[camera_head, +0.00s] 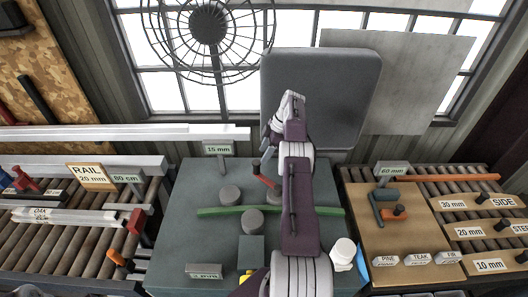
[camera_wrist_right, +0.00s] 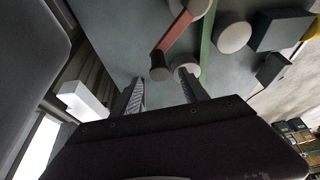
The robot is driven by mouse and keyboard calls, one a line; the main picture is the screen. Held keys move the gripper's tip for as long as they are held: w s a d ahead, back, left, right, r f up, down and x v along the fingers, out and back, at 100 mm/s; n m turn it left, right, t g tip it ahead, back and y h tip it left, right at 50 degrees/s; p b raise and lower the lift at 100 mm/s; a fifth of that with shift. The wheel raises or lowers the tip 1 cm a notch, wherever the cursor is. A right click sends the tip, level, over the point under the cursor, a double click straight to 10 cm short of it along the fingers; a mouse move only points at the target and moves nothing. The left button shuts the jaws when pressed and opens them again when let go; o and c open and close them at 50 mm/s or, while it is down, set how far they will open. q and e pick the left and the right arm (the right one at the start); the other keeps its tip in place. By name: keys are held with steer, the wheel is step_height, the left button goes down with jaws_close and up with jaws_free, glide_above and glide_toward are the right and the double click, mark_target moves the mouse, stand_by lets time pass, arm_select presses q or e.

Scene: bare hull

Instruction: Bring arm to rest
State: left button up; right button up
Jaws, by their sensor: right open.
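My right arm rises through the middle of the head view over the grey-green bench top (camera_head: 185,240). My right gripper (camera_head: 268,142) is at its far end, pointing down near the back edge of the bench, partly hidden by my wrist. In the right wrist view its two fingers (camera_wrist_right: 162,90) stand apart with nothing between them. A red bar with a dark knob (camera_head: 265,180) lies just beyond the fingertips; in the wrist view the red bar (camera_wrist_right: 175,32) shows ahead of them. My left gripper is not in view.
A green strip (camera_head: 215,211) crosses the bench among grey round blocks (camera_head: 229,195). A "15 mm" sign (camera_head: 217,149) stands at the back edge. Roller racks with labelled stock (camera_head: 75,240) lie left; a tan board (camera_head: 415,230) with clamps lies right. A grey panel (camera_head: 335,85) stands behind.

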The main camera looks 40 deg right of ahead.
steer(key=w+a+r+n+b, duration=0.2)
steer(key=w+a+r, duration=0.4)
steer(key=s+a+r+n+g+b, duration=0.1)
steer(key=a+r+b, duration=0.15)
steer(key=a, duration=0.65)
steer(key=s+a+r+n+b, duration=0.1)
steer(key=a+r, duration=0.2)
steer(key=a, duration=0.7)
steer(key=s+a+f+m+h+b, duration=0.25)
steer(key=s+a+f, duration=0.25)
steer(key=s+a, duration=0.45)
steer(key=s+d+f+m, duration=0.1)
steer(key=s+f+m, duration=0.4)
steer(key=s, duration=0.3)
steer(key=s+d+f+m+h, duration=0.1)
steer(key=s+d+f+m, duration=0.1)
steer(key=s+f+m, duration=0.3)
steer(key=s+m, duration=0.2)
steer(key=shift+s+f+g, duration=0.3)
steer(key=shift+s+f, duration=0.05)
